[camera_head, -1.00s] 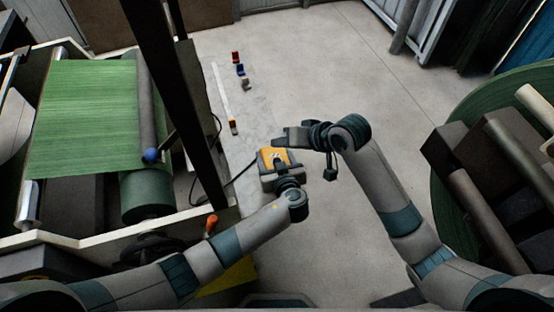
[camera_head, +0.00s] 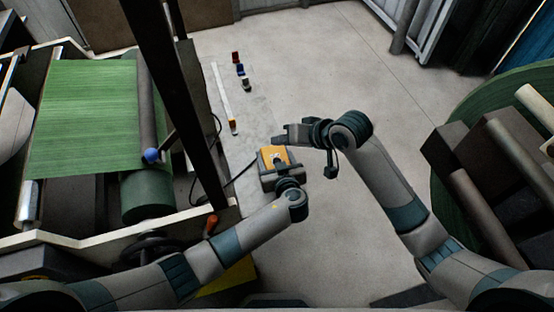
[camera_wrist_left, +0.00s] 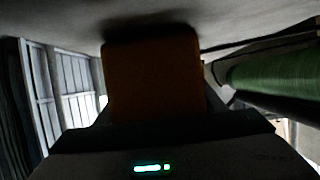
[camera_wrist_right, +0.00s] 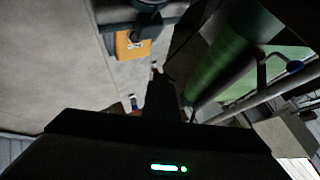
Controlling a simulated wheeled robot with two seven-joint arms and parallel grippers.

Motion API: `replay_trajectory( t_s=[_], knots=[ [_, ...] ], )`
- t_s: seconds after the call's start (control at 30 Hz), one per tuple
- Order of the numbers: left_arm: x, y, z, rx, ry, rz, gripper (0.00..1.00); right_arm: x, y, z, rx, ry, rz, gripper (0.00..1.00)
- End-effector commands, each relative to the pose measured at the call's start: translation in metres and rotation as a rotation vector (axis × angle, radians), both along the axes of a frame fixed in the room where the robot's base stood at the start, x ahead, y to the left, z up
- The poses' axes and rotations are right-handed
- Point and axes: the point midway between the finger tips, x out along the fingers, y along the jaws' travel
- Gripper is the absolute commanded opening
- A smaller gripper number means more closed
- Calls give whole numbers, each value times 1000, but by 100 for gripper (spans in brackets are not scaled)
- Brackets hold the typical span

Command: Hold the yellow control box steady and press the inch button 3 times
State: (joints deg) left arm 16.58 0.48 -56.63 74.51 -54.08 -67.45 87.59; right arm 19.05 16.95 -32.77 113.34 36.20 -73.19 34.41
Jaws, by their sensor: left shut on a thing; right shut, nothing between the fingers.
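The yellow control box (camera_head: 274,156) is in the middle of the head view, with a dark cable running from it to the left. It fills the upper middle of the left wrist view as a dark orange block (camera_wrist_left: 152,80). My left gripper (camera_head: 281,174) is shut on the box from the near side. My right gripper (camera_head: 280,139) is shut and empty, its tips just beyond the box's far edge in the picture. The right wrist view shows the box (camera_wrist_right: 132,45) at upper left, apart from the right fingers (camera_wrist_right: 160,92). I cannot make out the inch button.
A machine with a green roll (camera_head: 82,115) and dark upright posts stands at the left. A large green reel (camera_head: 460,185) with dark blocks is at the right. Small coloured items (camera_head: 239,70) lie along the floor beyond. The floor in the middle is clear.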

Motion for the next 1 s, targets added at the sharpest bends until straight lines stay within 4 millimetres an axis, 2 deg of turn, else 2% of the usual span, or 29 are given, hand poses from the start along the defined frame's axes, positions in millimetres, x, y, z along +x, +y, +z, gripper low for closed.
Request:
replay_trajectory(
  t_s=[0.3,0.53,1.0],
  knots=[
    [0,0,0,0,0,0,34,-1,0,-38,-1,3,0,0],
    [0,0,0,0,0,0,34,0,0,-59,-1,2,1,0],
    [0,0,0,0,-1,0,34,0,0,-67,0,-1,1,0]
  ],
)
